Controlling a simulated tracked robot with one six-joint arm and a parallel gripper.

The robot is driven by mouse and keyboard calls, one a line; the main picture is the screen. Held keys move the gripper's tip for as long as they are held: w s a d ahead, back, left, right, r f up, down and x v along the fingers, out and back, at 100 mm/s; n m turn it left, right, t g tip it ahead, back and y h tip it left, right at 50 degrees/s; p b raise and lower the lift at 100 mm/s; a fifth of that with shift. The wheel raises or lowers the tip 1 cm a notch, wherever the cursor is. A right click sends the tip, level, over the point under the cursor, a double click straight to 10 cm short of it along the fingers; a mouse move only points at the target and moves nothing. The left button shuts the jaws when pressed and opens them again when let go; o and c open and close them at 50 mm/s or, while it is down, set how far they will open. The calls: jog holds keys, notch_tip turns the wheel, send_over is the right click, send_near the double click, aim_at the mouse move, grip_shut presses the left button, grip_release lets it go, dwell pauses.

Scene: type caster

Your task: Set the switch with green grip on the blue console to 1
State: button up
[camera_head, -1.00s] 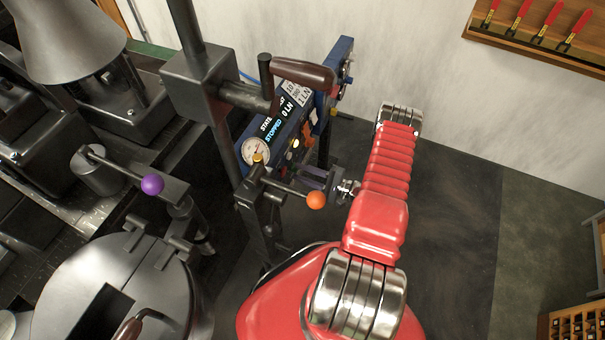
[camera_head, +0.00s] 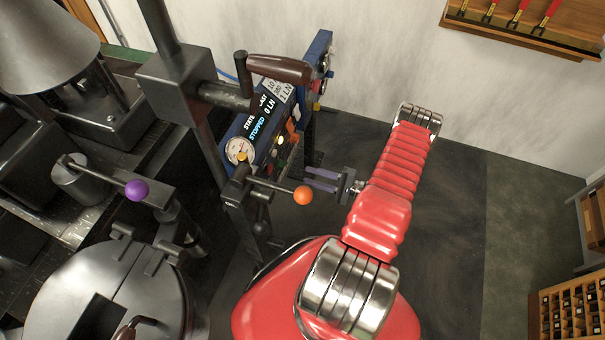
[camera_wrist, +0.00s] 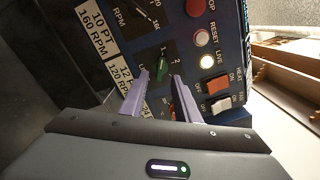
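The blue console (camera_head: 318,52) stands left of my arm in the head view. Its panel also fills the upper part of the wrist view (camera_wrist: 226,42). The switch with green grip (camera_wrist: 162,68) shows there below the mark 1, with a 2 to its right; its exact setting is hard to read. My gripper (camera_wrist: 160,76) is open, its two purple fingers pointing at the panel, and the green grip shows between the fingertips. I cannot tell whether they touch it. In the head view, my gripper (camera_head: 308,178) is right of the console's lower part.
A lever with an orange ball (camera_head: 303,195) sticks out just left of my gripper. A brown crank handle (camera_head: 280,68) hangs over the console. In the wrist view, orange and white rockers (camera_wrist: 218,88) and a white button (camera_wrist: 203,38) lie right of the switch.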

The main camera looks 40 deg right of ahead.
jog(key=v, duration=0.4)
jog(key=shift+s+d, duration=0.1)
jog(key=shift+s, duration=0.2)
jog(key=shift+s, duration=0.1)
dwell(0.4)
